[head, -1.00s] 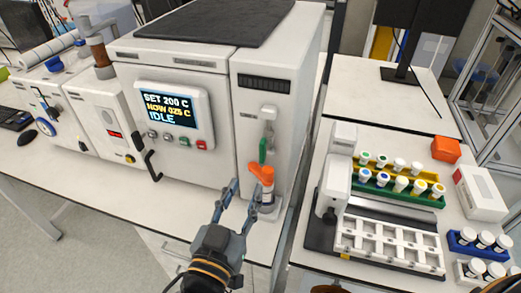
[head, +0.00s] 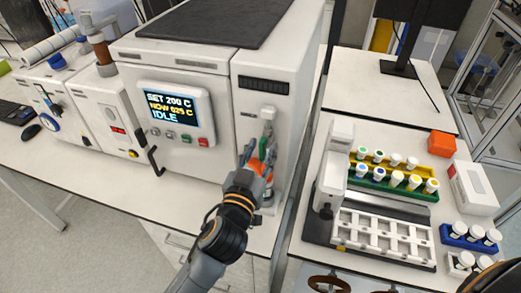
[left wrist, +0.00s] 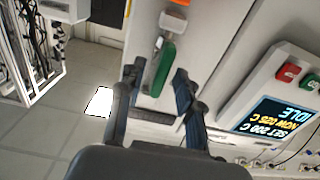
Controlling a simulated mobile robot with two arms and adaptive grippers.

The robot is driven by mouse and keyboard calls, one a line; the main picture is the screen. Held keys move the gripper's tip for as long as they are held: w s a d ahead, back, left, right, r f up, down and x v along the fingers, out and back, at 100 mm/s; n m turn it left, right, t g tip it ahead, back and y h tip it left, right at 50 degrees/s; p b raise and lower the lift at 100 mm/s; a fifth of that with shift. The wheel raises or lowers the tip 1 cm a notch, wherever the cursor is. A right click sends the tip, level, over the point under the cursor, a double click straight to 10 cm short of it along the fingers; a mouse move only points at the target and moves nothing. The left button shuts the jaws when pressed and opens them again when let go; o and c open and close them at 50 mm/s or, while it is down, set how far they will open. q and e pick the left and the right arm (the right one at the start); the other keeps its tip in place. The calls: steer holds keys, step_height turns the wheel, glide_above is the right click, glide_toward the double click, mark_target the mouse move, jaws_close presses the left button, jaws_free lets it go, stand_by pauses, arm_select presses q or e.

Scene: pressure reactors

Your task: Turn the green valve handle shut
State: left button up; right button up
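The green valve handle (head: 264,146) hangs on the front of the tall white panel right of the reactor's screen. In the left wrist view the green handle (left wrist: 162,68) shows between my two fingers, with a gap on each side. My left gripper (head: 258,156) is open in front of the panel; it also shows in the left wrist view (left wrist: 156,78). Whether a finger touches the handle cannot be told. In the head view the gripper partly hides the handle's lower end and the orange-topped item (head: 262,166) below it.
The reactor's screen (head: 170,108) reads SET 200 C, NOW 025 C, IDLE. A black door handle (head: 152,163) juts out at left. On the right bench stand a white tube rack (head: 383,238), colored vial racks and an orange box (head: 442,144). A strip of bench front is clear.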

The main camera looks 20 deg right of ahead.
arm_select(q)
jaws_close()
arm_select(e)
steer(key=shift+a, duration=0.3)
arm_select(q)
steer(key=shift+m, duration=0.3)
arm_select(e)
steer(key=shift+r, duration=0.1)
arm_select(q)
steer(key=m+p, duration=0.1)
steer(key=m, duration=0.2)
steer(key=shift+d, duration=0.1)
steer(key=m+p, duration=0.1)
steer(key=m, duration=0.4)
steer(key=shift+s+p, duration=0.1)
steer(key=shift+p, duration=0.25)
steer(key=m+p, duration=0.1)
steer(key=m, duration=0.4)
steer(key=shift+d+f+p, duration=0.15)
steer(key=shift+p, duration=0.15)
steer(key=shift+s+f+m+p, duration=0.15)
steer(key=shift+m+p, duration=0.35)
steer(key=shift+m, duration=1.6)
arm_select(e)
steer(key=shift+d+r, duration=0.1)
steer(key=shift+r, duration=2.45)
